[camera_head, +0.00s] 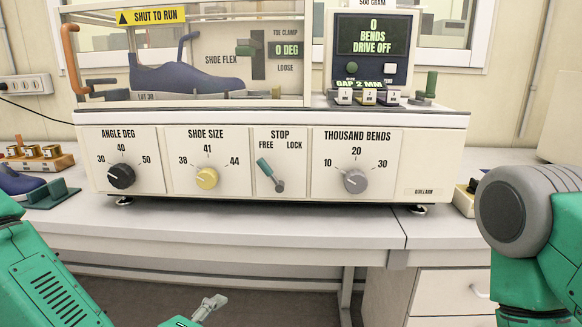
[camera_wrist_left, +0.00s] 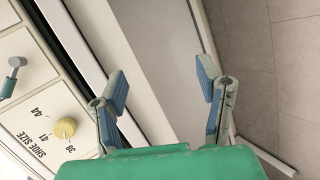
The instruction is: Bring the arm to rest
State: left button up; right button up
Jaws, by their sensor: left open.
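My left gripper (camera_head: 208,306) shows at the bottom of the head view, in front of and below the desk's front edge. Only a grey finger and some green housing show there. In the left wrist view my left gripper (camera_wrist_left: 162,75) has its two blue-padded fingers wide apart with nothing between them. My green left arm (camera_head: 45,275) comes in at the lower left. My right arm (camera_head: 535,225) stands at the right edge with a grey round joint; its gripper is out of the picture.
A shoe flex tester (camera_head: 430,165) with dials stands on the desk (camera_head: 270,225). A dark blue shoe (camera_head: 185,78) is inside its clear guard. The yellow shoe size knob (camera_wrist_left: 64,128) shows in the left wrist view. A wooden weight rack (camera_head: 38,162) and another blue shoe lie at left.

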pick_arm(q)
jog(key=s+a+f+m+g, duration=0.1)
jog(key=s+f+m+g, duration=0.35)
jog(key=s+f, duration=0.55)
jog(key=s+a+f+m+g+y, duration=0.2)
jog(key=s+a+f+m+g, duration=0.1)
jog(key=s, duration=0.5)
jog(key=s+a+f+m+g+y, duration=0.1)
jog(key=s+a+f+m+g, duration=0.2)
jog(key=s+a+f+m, duration=0.3)
jog(key=s+a, duration=0.2)
jog(key=a, duration=0.1)
jog(key=shift+s+f+g+y, duration=0.35)
jog(key=shift+s+y, duration=0.05)
jog(key=shift+w+m, duration=0.15)
jog(key=shift+m, duration=0.1)
